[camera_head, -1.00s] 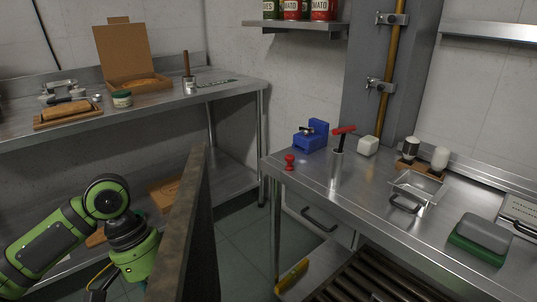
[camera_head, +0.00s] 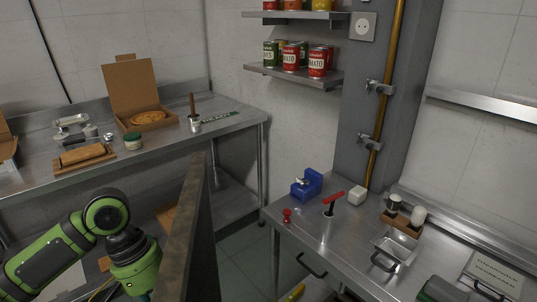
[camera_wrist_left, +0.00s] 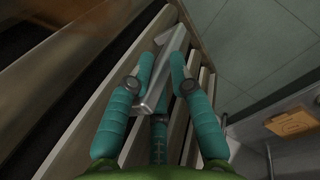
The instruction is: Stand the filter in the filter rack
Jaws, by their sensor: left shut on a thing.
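The filter appears to be the tall brown panel (camera_head: 185,235) seen nearly edge-on in the head view, rising from the bottom edge. In the left wrist view it shows as a slatted panel (camera_wrist_left: 130,58) with a silver handle (camera_wrist_left: 166,72). My left gripper (camera_wrist_left: 161,72) has its teal fingers closed around this handle. In the head view my green left arm stands left of the panel, and the fingers are out of sight. My right gripper is not in view. I cannot make out the filter rack in the current frames.
A steel counter (camera_head: 345,240) on the right holds a blue device (camera_head: 306,186), a red-handled tool (camera_head: 331,206) and a metal pan (camera_head: 394,250). A steel table (camera_head: 175,140) at left holds a pizza box (camera_head: 133,85). Bare floor (camera_head: 245,255) lies between them.

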